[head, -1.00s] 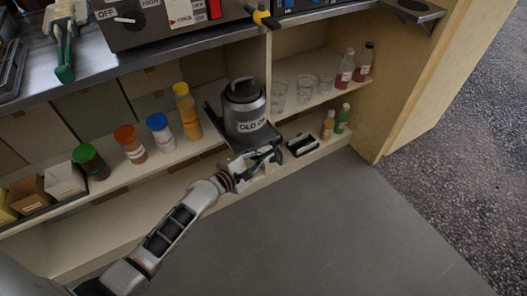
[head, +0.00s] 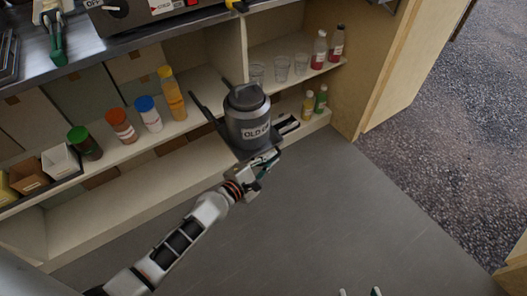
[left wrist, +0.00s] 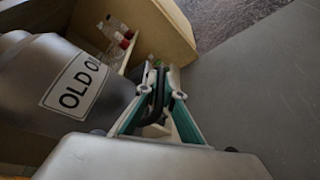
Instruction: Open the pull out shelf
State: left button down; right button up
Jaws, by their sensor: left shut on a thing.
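The pull out shelf (head: 208,114) is a dark tray with side rails, and it sticks out from the pale cupboard under the counter. A grey metal can labelled "OLD O…" (head: 247,110) stands upright on it; the can also fills the left of the left wrist view (left wrist: 40,85). My left gripper (head: 270,162) is at the shelf's front, shut on a dark handle-like part (left wrist: 157,96), which shows between the fingers in the left wrist view. My right gripper (head: 360,292) shows only its two fingertips at the bottom edge; they are apart with nothing between them.
Bottles with coloured lids (head: 122,125) stand on the shelf to the left. Glasses (head: 281,68) and red bottles (head: 319,50) stand on the right shelf, with small bottles (head: 308,106) below. The grey floor (head: 330,205) in front is clear.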

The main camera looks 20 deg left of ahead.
pick_arm(q)
jog(key=shift+s+d, duration=0.45)
jog(key=shift+f, duration=0.1)
jog(key=c, duration=2.4)
grip_release()
jog(key=shift+c, duration=0.2)
jog(key=shift+s, duration=0.1)
jog(key=f+v, duration=0.3)
jog(key=v, duration=1.1)
jog(key=shift+s+a+r, duration=0.25)
jog(key=shift+s, duration=0.3)
